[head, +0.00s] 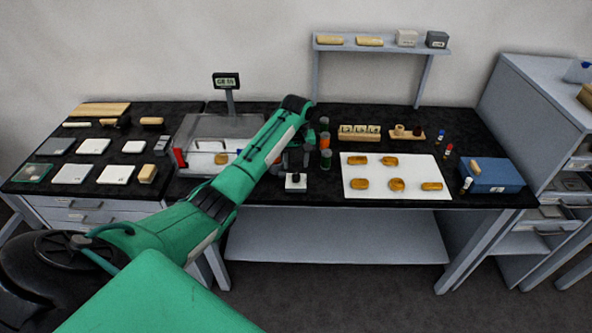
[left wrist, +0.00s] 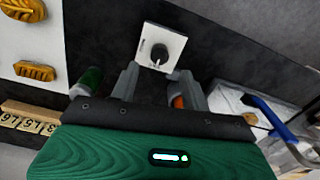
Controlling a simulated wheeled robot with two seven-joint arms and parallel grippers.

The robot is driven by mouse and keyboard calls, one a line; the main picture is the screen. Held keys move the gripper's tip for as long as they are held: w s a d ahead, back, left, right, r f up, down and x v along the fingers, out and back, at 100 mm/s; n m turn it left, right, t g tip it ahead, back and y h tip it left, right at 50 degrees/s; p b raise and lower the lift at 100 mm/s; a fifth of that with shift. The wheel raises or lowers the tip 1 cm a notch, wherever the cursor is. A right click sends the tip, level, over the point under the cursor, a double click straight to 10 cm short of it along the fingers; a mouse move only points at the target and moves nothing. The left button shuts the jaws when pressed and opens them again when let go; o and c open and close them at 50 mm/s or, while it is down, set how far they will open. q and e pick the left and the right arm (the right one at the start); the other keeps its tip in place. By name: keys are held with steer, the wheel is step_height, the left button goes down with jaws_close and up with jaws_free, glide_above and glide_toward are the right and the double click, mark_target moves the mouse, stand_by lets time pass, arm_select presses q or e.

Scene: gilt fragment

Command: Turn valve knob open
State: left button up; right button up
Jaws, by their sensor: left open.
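The valve knob (left wrist: 160,54) is a dark grey knob on a white square plate in the left wrist view. In the head view its white plate (head: 296,183) sits near the front edge of the black bench, below my left gripper (head: 295,160). In the left wrist view my left gripper (left wrist: 158,82) is open and empty, with its two fingers apart. The knob lies just beyond the fingertips, roughly between them, and appears not touched. My right gripper is in neither view.
Close beside the gripper stand an orange container (head: 324,140) and a green one (head: 326,160). A white board (head: 394,190) with several amber pieces lies to the right. A scale display (head: 226,82) stands behind left, and a blue box (head: 492,176) at far right.

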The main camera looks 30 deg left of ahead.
mark_target(296, 175)
arm_select(q)
steer(key=shift+f+p, duration=0.35)
steer(key=shift+f, duration=2.4)
steer(key=c, duration=1)
